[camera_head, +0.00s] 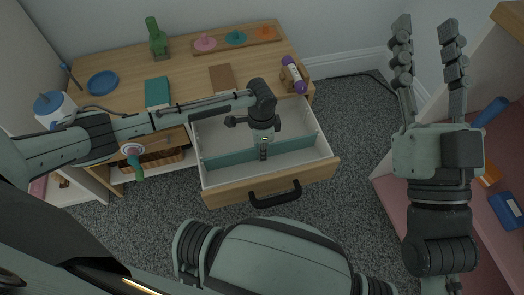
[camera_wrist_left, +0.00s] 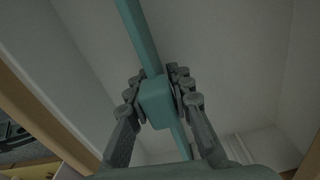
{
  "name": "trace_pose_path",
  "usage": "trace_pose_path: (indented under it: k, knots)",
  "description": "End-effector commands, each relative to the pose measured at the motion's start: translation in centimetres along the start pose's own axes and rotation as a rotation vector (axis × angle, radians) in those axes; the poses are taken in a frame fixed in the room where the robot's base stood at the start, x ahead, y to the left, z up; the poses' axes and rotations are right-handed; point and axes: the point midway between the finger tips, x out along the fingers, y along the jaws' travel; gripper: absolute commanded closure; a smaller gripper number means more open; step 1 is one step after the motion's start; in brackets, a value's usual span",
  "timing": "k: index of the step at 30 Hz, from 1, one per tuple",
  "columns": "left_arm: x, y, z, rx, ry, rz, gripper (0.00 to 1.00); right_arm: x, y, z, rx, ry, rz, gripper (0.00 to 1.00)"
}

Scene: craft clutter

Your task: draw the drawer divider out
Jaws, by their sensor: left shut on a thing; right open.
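The drawer divider (camera_head: 220,157) is a long teal strip standing across the open white-lined drawer (camera_head: 320,171). My left gripper (camera_head: 263,153) reaches down into the drawer from above and is shut on the divider. In the left wrist view the divider (camera_wrist_left: 142,38) runs from the top between my left fingers (camera_wrist_left: 158,100), which close around its thicker teal block. Whether the divider's ends still touch the drawer walls I cannot tell. My right gripper (camera_head: 428,50) is open and empty at the upper right, away from the drawer, fingers pointing up.
The wooden desktop (camera_head: 195,70) holds a green bottle (camera_head: 157,40), a blue plate (camera_head: 102,83), a teal book (camera_head: 157,92), a brown book (camera_head: 222,78) and a purple roll (camera_head: 294,75). A shelf with a pink surface (camera_head: 420,215) stands at the right. Grey carpet lies between.

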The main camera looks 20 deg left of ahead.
Motion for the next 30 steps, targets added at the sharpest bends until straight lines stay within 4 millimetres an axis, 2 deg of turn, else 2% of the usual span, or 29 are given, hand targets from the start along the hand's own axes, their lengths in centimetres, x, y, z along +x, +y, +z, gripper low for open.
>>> trace_pose_path:
  k: [8,30]
  knots:
    - [0.0,0.1,0.0,0.003,0.000,0.001,1.00,-0.1,0.0,0.1,-0.001,-0.005,0.000,0.58]
    - [-1.0,0.0,-0.1,0.005,0.001,0.000,1.00,0.7,-0.1,-1.3,0.000,-0.001,0.000,0.58]
